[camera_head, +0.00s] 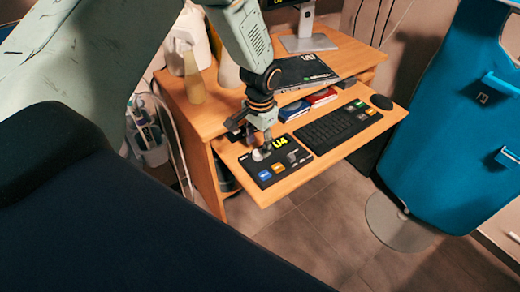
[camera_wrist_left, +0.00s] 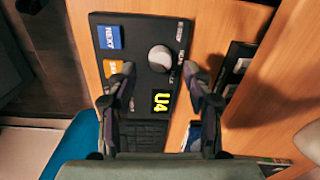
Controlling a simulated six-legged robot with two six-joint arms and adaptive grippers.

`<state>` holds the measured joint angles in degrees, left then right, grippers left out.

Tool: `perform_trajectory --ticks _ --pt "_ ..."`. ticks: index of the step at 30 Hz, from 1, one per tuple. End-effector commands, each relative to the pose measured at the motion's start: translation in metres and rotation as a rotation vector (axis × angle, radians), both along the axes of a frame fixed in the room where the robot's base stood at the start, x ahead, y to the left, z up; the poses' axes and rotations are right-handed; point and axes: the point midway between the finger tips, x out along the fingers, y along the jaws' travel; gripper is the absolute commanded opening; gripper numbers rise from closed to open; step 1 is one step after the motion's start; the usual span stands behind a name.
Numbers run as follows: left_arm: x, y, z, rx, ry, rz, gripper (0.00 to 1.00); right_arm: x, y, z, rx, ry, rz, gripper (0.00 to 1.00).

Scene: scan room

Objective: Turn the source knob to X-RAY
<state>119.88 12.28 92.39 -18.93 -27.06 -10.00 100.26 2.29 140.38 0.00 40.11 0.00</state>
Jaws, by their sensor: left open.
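The black control panel (camera_head: 262,175) lies on the pull-out shelf of the wooden desk, with a yellow "U4" display and blue and orange buttons. The round grey source knob (camera_wrist_left: 159,58) shows on this panel in the left wrist view; which label it points to is unclear. In the head view the knob (camera_head: 257,155) is small, beside the fingers. My left gripper (camera_head: 264,146) is over the panel, pointing down. In the left wrist view its open fingers (camera_wrist_left: 159,70) are on either side of the knob, with gaps; contact cannot be told. My right gripper is not in view.
Blue and red boxes (camera_head: 308,104) and a black book (camera_head: 305,70) are behind. A bottle (camera_head: 193,80) stands at the desk's left. A blue apron-like shape (camera_head: 440,130) stands at the right.

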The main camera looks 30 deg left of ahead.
Motion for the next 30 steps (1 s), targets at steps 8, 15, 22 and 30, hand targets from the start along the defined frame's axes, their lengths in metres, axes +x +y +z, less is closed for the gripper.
perform_trajectory --ticks 8,15,22,30 --pt "0.001 0.001 -0.031 0.001 0.000 -0.002 0.52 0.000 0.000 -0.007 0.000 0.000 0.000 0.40" --pt "0.003 0.000 -0.033 -0.001 -0.002 -0.002 0.52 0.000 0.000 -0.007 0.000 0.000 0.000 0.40" --pt "0.004 -0.001 -0.033 -0.001 -0.002 -0.001 0.39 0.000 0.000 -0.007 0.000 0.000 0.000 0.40" --pt "0.004 0.000 -0.033 0.000 -0.001 -0.001 0.16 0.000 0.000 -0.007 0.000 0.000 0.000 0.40"
